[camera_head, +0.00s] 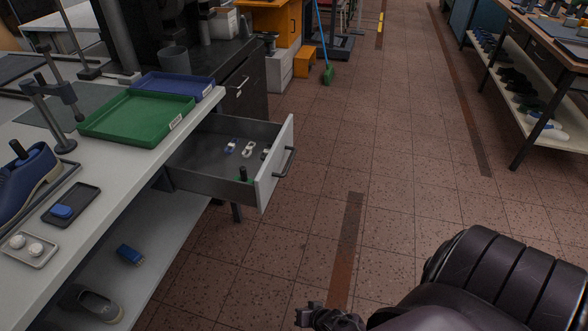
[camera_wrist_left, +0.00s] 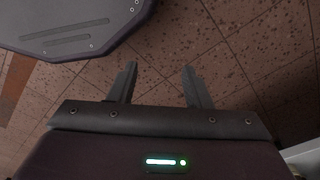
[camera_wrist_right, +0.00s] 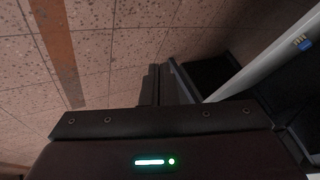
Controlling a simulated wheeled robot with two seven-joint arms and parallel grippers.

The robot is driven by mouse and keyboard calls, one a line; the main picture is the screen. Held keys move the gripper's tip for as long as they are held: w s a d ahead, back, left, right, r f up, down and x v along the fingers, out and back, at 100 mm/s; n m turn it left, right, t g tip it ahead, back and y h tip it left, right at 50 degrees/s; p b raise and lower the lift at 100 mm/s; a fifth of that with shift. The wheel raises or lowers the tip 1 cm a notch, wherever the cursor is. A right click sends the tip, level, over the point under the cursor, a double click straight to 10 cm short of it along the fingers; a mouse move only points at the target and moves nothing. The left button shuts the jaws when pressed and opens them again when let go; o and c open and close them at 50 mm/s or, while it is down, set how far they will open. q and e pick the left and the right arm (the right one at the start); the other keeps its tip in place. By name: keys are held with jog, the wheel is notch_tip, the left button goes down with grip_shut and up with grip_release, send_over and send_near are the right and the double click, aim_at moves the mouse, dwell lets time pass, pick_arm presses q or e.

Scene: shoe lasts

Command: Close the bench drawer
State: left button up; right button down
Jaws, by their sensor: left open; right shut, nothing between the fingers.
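The bench drawer (camera_head: 222,158) is pulled out from the bench (camera_head: 140,166). Its pale front panel (camera_head: 272,170) carries a dark bar handle (camera_head: 286,162) facing the aisle. Several small parts lie inside the drawer. My right gripper (camera_head: 306,316) is low at the bottom of the head view, over the floor and apart from the drawer. In the right wrist view my right gripper (camera_wrist_right: 160,68) is shut and empty. My left gripper (camera_wrist_left: 159,68) is open and empty above the tiled floor in the left wrist view; it does not show in the head view.
A green tray (camera_head: 138,116) and a blue tray (camera_head: 172,84) sit on the bench above the drawer. A blue shoe (camera_head: 24,180) stands at the left. The tiled floor right of the drawer is clear.

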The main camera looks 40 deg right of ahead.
jog(key=w+d+r+m+t+h+b, duration=0.1)
jog(key=w+d+r+m+t+b, duration=0.3)
jog(key=w+d+m+b, duration=0.5)
pick_arm(q)
jog(key=w+d+b, duration=0.3)
jog(key=w+b, duration=0.1)
jog(key=w, duration=0.4)
pick_arm(e)
jog(key=w+d+r+m+t+h+b, duration=0.2)
jog(key=w+d+r+m+t, duration=0.15)
jog(key=d+r, duration=0.45)
jog(key=w+d+r+m+t+h+b, duration=0.1)
jog(key=w+d+r+m+t, duration=0.2)
jog(key=r, duration=0.9)
pick_arm(q)
notch_tip(320, 180, up, 9)
jog(key=b, duration=0.1)
jog(key=shift+d+m+b, duration=0.3)
jog(key=shift+b, duration=0.05)
pick_arm(e)
jog(key=w+r+n+t, duration=0.1)
jog(key=w+r, duration=0.1)
jog(key=w, duration=1)
jog(key=shift+d, duration=0.25)
pick_arm(q)
jog(key=shift+w+r, duration=0.1)
jog(key=shift+w, duration=0.15)
pick_arm(e)
jog(key=shift+w+r, duration=0.15)
